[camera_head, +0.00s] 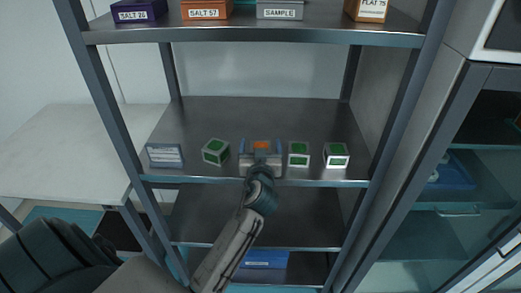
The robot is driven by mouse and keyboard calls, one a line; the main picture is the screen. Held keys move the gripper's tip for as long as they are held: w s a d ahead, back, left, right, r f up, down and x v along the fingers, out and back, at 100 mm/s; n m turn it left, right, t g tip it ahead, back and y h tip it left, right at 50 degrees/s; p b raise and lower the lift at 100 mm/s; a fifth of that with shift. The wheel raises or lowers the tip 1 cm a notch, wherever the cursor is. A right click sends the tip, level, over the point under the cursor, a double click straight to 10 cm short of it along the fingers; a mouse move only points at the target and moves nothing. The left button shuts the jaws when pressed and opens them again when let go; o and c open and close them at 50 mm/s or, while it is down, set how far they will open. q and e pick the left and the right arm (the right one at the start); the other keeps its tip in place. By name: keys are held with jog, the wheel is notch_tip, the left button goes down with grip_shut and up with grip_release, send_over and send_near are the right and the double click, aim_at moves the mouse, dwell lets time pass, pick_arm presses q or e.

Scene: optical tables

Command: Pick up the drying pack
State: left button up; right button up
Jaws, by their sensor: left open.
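On the middle shelf, a small box with an orange top (262,146) stands in a row with several other small boxes. No label on it can be read, so I cannot tell for sure that it is the drying pack. My left gripper (261,150) is open at the shelf's front, with one finger to each side of the orange-topped box. The gripper's body hides the lower front of this box. I cannot tell whether the fingers touch it. My right gripper is not in view.
Green-topped boxes stand left (216,151) and right (299,154) of the gripper, the right one close. A white-labelled box (164,155) is at the far left. The middle shelf (250,112) is bare behind the row. An upper shelf (240,35) holds labelled boxes.

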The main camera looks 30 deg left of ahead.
pick_arm(q)
jog(key=shift+w+a, duration=0.3)
jog(key=shift+w, duration=0.1)
jog(key=shift+d, duration=0.1)
jog(key=shift+c, duration=0.2)
jog(key=c, duration=1.1)
jog(key=shift+r, duration=0.15)
